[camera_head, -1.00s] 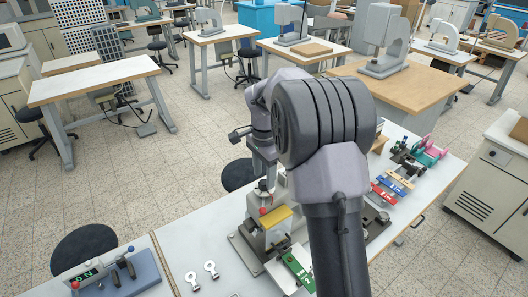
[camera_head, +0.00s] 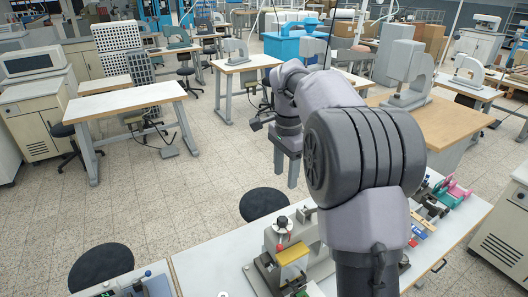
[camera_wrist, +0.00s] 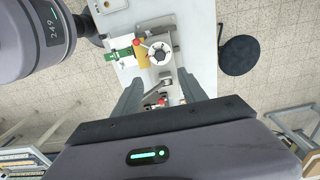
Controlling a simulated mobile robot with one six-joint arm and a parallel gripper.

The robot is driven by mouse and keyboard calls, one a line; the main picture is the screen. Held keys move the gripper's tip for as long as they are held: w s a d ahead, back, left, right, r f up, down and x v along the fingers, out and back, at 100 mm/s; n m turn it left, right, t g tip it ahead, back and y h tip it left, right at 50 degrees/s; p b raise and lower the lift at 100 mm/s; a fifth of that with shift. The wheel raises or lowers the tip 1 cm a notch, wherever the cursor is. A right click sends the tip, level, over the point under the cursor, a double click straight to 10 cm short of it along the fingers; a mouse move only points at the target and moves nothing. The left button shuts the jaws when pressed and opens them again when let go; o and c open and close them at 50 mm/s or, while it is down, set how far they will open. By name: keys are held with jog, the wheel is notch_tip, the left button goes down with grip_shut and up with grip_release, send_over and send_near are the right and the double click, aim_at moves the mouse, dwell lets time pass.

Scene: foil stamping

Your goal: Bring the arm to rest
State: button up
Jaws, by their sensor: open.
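My gripper (camera_head: 286,172) hangs at the end of my raised arm, fingers pointing down, above and behind the bench in the head view. Its two fingers are apart with nothing between them; in the wrist view the gripper (camera_wrist: 160,88) is also open and empty. The foil stamping press (camera_head: 308,232), with a yellow block (camera_head: 293,256) and a red-knobbed lever, stands on the white bench (camera_head: 205,262), clear of the gripper. In the wrist view, the press (camera_wrist: 166,62) lies beyond the fingers, with a green piece (camera_wrist: 122,54) beside it. My arm hides part of the bench.
A dark stool (camera_head: 264,203) stands behind the bench, and another stool (camera_head: 102,266) is at lower left. A control box (camera_head: 135,286) sits on the bench's left. Pink and green fixtures (camera_head: 452,192) are at its right. Open tiled floor lies behind, before several worktables.

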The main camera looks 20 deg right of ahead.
jog(key=s+a+f+n+t+b, duration=0.2)
jog(key=s+a+f+b, duration=0.3)
jog(key=s, duration=0.4)
jog(key=s+a+f+n+t+y+b, duration=0.1)
jog(key=s+a+f+n+t+b, duration=0.1)
jog(key=s+a+f+n+b, duration=0.2)
jog(key=s+a+f+n+t+y+b, duration=0.1)
jog(key=s+a+f+n+b, duration=0.4)
jog(key=s+f+b, duration=0.5)
jog(key=s+b, duration=0.2)
jog(key=s, duration=0.3)
jog(key=shift+a+t, duration=0.3)
jog(key=shift+t, duration=0.1)
